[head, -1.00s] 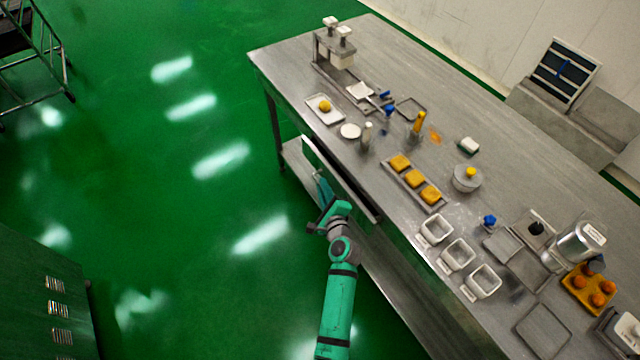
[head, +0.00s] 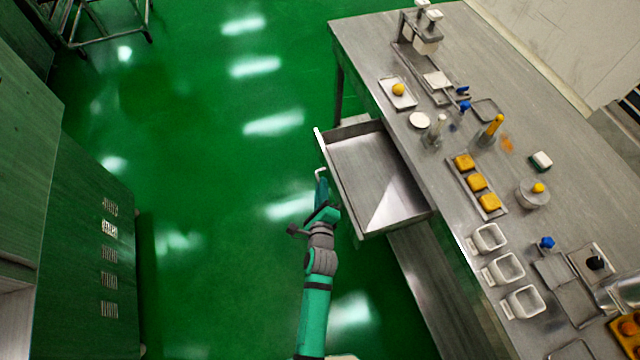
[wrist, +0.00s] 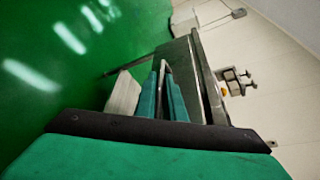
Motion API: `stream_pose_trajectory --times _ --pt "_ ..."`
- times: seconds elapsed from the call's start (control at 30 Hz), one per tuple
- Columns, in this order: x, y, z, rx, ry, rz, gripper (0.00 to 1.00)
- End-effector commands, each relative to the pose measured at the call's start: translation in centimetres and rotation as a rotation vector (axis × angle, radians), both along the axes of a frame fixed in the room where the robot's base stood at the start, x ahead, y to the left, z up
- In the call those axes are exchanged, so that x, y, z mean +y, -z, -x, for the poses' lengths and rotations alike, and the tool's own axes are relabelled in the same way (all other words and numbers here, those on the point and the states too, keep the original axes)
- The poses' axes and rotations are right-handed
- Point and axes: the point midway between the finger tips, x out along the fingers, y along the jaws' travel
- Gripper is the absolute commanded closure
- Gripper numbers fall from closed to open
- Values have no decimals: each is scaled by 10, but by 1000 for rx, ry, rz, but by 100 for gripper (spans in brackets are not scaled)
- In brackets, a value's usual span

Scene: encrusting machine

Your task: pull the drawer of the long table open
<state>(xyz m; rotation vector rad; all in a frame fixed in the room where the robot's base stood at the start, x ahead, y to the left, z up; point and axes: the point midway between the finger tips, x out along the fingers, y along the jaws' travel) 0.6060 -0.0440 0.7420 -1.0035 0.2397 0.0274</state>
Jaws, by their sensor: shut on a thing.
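The drawer (head: 372,168) of the long table (head: 545,130) stands well out from the table's side, and its bare metal inside shows in the head view. It looks empty. My gripper (head: 320,180) is at the drawer's outer front, shut on the drawer handle (head: 319,172). In the wrist view my gripper (wrist: 166,90) shows its teal fingers on both sides of the thin handle bar (wrist: 165,68). The part of the handle between the fingers is hidden.
The tabletop holds a tray of yellow blocks (head: 463,183), several white containers (head: 505,268) and a small tray with a yellow ball (head: 410,101). A green cabinet (head: 75,225) stands at the left. Green floor lies free between it and the drawer.

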Motion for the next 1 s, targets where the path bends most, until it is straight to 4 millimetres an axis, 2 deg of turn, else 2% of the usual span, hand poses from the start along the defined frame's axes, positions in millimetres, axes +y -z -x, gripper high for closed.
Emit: stream_pose_trajectory --times 0.53,0.57,0.6,0.87,1.0 --pt "-2 1 3 3 16 -1 100" --pt "-3 1 3 3 16 -1 86" --pt "-2 1 3 3 16 -1 83" --pt "-1 1 3 2 15 0 83" --pt "1 0 9 2 13 -1 83"
